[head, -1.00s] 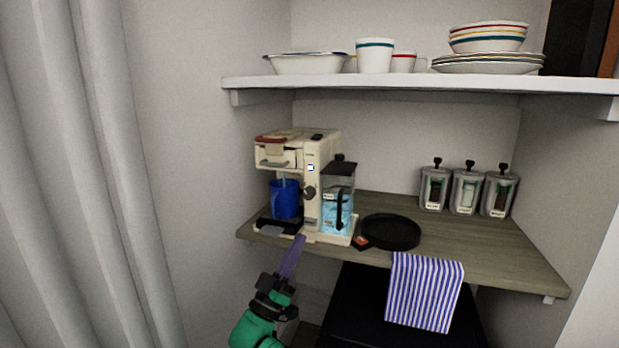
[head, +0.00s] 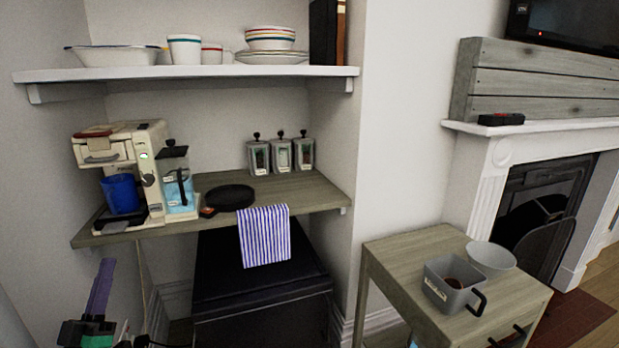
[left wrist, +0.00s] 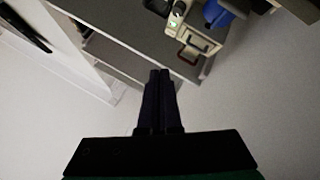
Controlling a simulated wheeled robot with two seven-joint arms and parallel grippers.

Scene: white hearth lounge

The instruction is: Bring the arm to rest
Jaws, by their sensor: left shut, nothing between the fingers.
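My left gripper (head: 102,288) is low at the left of the head view, in front of and below the wooden shelf (head: 325,195). Its purple fingers point up and are shut with nothing between them. In the left wrist view the dark fingers (left wrist: 161,75) lie side by side, apart from everything. The cream coffee machine (head: 140,170) stands on the shelf above the gripper, with a blue mug (head: 121,194) under its spout. The right gripper does not show clearly in any view.
A black cabinet (head: 262,285) stands below. At right, a small wooden table (head: 400,260) holds a grey container (head: 440,285) and a bowl (head: 491,259), near a fireplace.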

